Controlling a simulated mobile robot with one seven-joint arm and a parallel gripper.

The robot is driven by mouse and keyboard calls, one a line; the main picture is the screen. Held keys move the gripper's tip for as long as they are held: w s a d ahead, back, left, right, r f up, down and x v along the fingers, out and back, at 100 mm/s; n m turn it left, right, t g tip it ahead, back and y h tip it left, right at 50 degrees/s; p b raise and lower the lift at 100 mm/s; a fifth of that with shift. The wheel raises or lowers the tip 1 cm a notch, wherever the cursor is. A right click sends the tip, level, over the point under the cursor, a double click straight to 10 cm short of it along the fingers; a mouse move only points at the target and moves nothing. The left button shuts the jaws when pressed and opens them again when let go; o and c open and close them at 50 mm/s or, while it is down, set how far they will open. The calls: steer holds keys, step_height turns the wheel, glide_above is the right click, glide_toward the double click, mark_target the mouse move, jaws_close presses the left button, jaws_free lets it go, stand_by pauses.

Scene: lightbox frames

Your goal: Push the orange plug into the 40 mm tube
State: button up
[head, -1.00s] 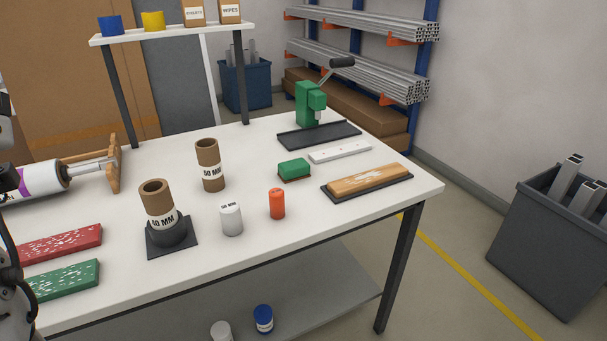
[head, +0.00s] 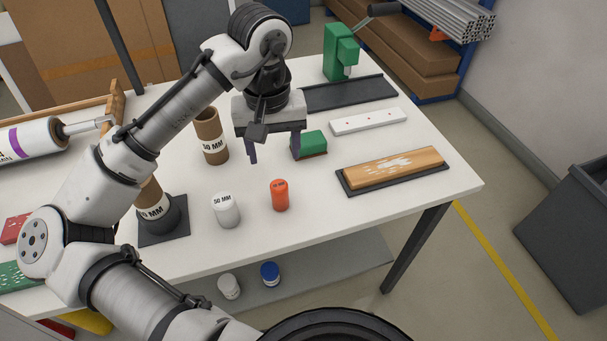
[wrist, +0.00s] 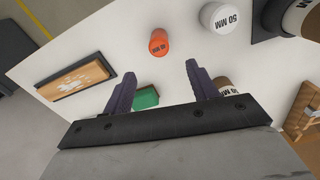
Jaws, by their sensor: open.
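The orange plug (head: 280,196) stands upright on the white table, apart from other things; it also shows in the wrist view (wrist: 159,44). My gripper (head: 273,157) is open and empty above the table, a little behind the plug in the head view. Its two dark fingers also show in the wrist view (wrist: 161,70), with the plug beyond their tips. A cardboard tube (head: 148,191) sits upright in a black stand (head: 172,234), partly hidden by my arm; I cannot read its label's first digit surely. Another cardboard tube (head: 209,128), labelled 50 MM, stands behind.
A white plug (head: 227,211) marked 50 MM stands left of the orange one. A green block (head: 312,143) lies close to my gripper. A wooden board (head: 393,166) on a dark tray and a white bar (head: 368,121) lie right. The table's front right is clear.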

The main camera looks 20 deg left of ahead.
mark_target(280, 195)
steer(key=f, duration=0.8)
steer(key=shift+s+a, duration=0.1)
steer(key=shift+s, duration=0.15)
steer(key=shift+w+d+f+p, duration=0.15)
steer(key=shift+f+p, duration=0.3)
steer(key=shift+f, duration=1)
steer(key=shift+w+d+f+p, duration=0.1)
steer(key=shift+f+p, duration=0.35)
steer(key=shift+f, duration=1)
steer(key=c, duration=1.1)
steer(key=shift+r, duration=0.1)
